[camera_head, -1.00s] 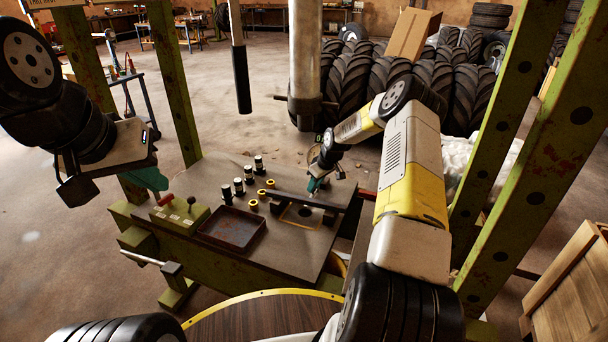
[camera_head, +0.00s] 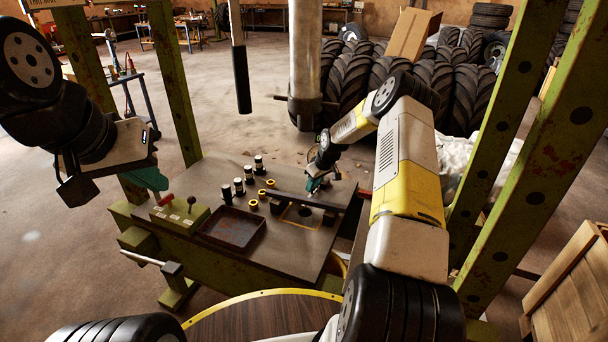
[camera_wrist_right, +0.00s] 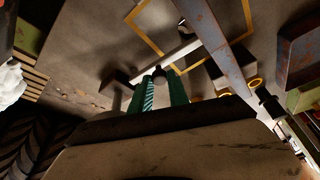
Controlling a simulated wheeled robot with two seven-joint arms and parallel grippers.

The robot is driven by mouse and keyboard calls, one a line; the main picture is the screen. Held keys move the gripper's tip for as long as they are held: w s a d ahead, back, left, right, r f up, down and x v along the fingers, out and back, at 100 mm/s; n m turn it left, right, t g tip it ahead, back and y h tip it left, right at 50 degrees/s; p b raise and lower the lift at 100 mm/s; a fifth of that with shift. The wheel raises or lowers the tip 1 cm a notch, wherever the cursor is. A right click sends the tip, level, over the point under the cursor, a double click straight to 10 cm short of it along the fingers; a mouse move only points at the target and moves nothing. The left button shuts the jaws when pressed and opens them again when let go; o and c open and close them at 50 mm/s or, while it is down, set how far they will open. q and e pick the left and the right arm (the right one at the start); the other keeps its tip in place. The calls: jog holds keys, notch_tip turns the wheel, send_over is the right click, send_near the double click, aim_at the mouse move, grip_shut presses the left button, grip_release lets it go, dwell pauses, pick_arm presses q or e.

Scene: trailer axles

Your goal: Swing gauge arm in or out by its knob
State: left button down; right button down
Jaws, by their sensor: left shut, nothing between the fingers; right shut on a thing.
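The dark round knob (camera_wrist_right: 159,72) shows between the green fingertips of my right gripper (camera_wrist_right: 163,88) in the right wrist view. The gripper is shut on it. A pale thin bar (camera_wrist_right: 183,51), which looks like the gauge arm, runs from beside the knob toward the yellow outlined square. In the head view my right gripper (camera_head: 312,187) is low over the far right part of the bench plate (camera_head: 290,255), and it hides the knob.
A long dark bar (camera_head: 290,199) crosses the plate near the yellow outlined square. A rusty tray (camera_head: 233,228), several black cylinders (camera_head: 238,186) and yellow rings (camera_head: 253,205) are on the plate. A lever box (camera_head: 180,214) is at its left. Green posts (camera_head: 510,130) flank the bench.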

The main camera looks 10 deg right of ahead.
aim_at(331, 204)
jog(key=shift+w+a+m+h, duration=0.3)
jog(key=shift+a+m+h, duration=0.1)
jog(key=shift+m, duration=0.6)
jog(key=c, duration=1.3)
grip_release()
jog(key=shift+o, duration=0.2)
jog(key=shift+r+t, duration=0.25)
jog(key=shift+t, duration=0.05)
jog(key=v, duration=0.3)
jog(key=shift+f, duration=0.1)
jog(key=s+d, duration=0.1)
jog(key=s, duration=0.2)
jog(key=s+d, duration=0.1)
jog(key=s, duration=0.3)
jog(key=s+d, duration=0.1)
jog(key=s, duration=0.3)
jog(key=shift+s+d+f, duration=0.2)
jog(key=shift+d, duration=0.2)
